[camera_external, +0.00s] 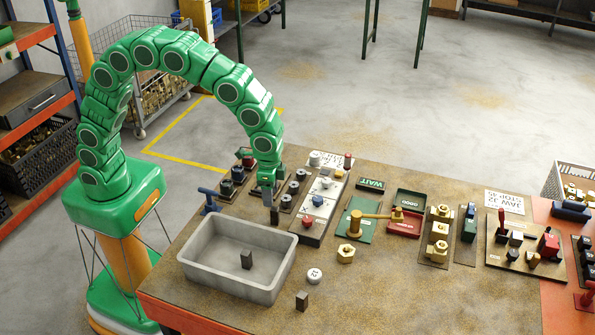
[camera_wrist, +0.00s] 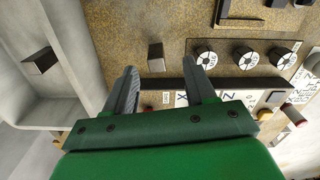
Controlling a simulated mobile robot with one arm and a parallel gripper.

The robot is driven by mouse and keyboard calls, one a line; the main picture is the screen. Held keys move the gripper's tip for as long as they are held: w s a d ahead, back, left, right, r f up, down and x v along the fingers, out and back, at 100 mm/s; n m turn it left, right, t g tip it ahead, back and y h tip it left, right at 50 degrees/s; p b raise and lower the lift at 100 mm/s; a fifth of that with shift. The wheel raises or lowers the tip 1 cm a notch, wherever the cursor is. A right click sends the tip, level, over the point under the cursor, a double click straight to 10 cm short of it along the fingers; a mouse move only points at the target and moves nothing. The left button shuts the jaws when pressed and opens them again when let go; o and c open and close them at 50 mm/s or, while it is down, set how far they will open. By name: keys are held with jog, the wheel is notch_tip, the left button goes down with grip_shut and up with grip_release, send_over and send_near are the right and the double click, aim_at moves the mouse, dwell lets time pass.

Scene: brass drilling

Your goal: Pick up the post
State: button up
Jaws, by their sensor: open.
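Several small dark upright blocks look like posts, and I cannot tell which one is meant. One dark post (camera_external: 274,215) stands on the speckled table just below my gripper (camera_external: 268,190), beside the grey tray's far right corner. In the wrist view this post (camera_wrist: 155,57) shows beyond and between the two fingertips of my gripper (camera_wrist: 161,76), which are apart with nothing between them. A second dark post (camera_external: 246,260) stands inside the grey tray (camera_external: 211,272); it also shows in the wrist view (camera_wrist: 39,61).
A panel with knobs (camera_external: 312,215) stands close to the right of my gripper. A white round piece (camera_external: 314,276) and a brass nut (camera_external: 346,253) lie right of the tray. A brass-handled tool (camera_external: 370,217) and more fixtures fill the right side.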

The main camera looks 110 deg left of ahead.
aim_at(275, 208)
jog(key=shift+w+a+f, duration=0.1)
jog(key=shift+w+f, duration=0.3)
jog(key=shift+f, duration=0.05)
notch_tip(275, 208, down, 2)
jog(key=shift+f, duration=0.1)
jog(key=shift+w+d+f, duration=0.15)
jog(key=shift+d+f, duration=0.05)
jog(key=shift+f, duration=1.15)
jog(key=shift+w+d+f, duration=0.1)
jog(key=shift+d+f, duration=0.05)
jog(key=shift+f, duration=1.2)
jog(key=shift+c, duration=0.4)
grip_shut()
